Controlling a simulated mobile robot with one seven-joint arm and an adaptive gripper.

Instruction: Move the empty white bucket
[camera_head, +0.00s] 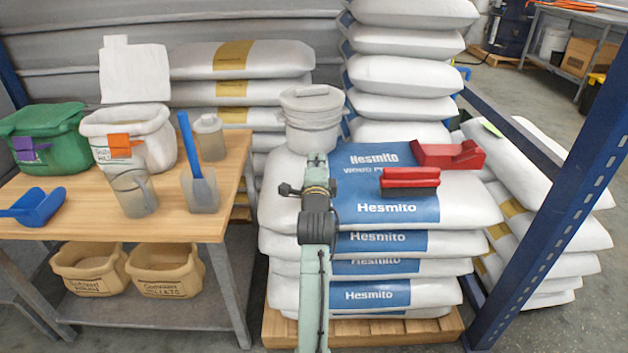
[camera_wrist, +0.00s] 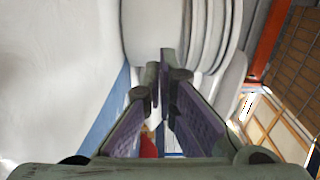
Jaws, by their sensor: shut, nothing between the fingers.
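A white bucket (camera_head: 312,118) with a rounded top stands upright on the stacked sacks in the head view. A white tub (camera_head: 128,138) with an orange clip stands on the table to the left. Whether either is empty I cannot tell. My gripper (camera_head: 316,162) appears just in front of and below the bucket in the head view, its fingers mostly hidden by my wrist. In the wrist view, my gripper's purple-padded fingers (camera_wrist: 163,75) meet at the tips with nothing between them.
White sacks (camera_head: 420,205) with blue labels lie under the bucket on a wooden pallet (camera_head: 375,331). Red brushes or scoops (camera_head: 410,178) lie on the sacks to the right. A blue rack post (camera_head: 555,195) stands at right. The table (camera_head: 75,222) holds scoops, jugs and a green tub.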

